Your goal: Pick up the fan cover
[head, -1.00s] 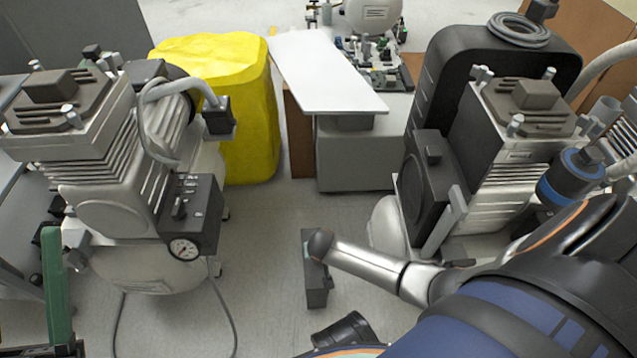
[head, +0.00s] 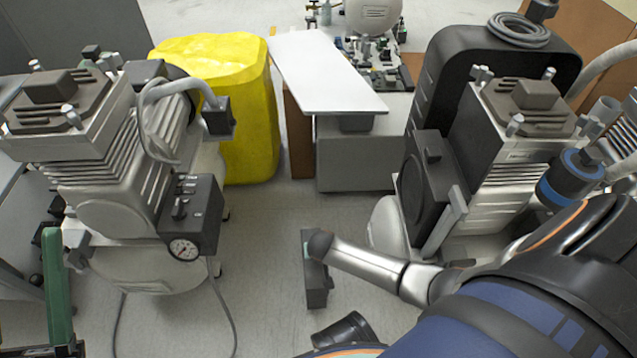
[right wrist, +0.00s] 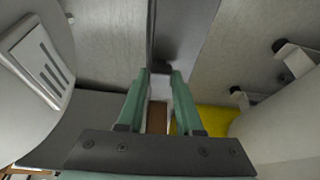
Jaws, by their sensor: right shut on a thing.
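In the right wrist view, the two green fingers of my right gripper (right wrist: 162,80) are shut on a dark grey part (right wrist: 180,45), which runs from the fingertips to the top edge. Only a piece of it shows, so I cannot tell from its shape whether it is the fan cover. A black square housing (head: 429,185) sits against the front of the right compressor (head: 505,150) in the head view. I cannot make out my right gripper's fingers there. My left gripper shows only one green finger (head: 57,290) at the bottom left; its opening is hidden.
The left compressor (head: 110,190) with its gauge box (head: 192,215) stands near my left gripper. A yellow bin-like object (head: 225,95) and a white-topped bench (head: 325,75) stand behind. Open floor (head: 265,225) lies between the compressors. A cable (head: 228,310) trails across it.

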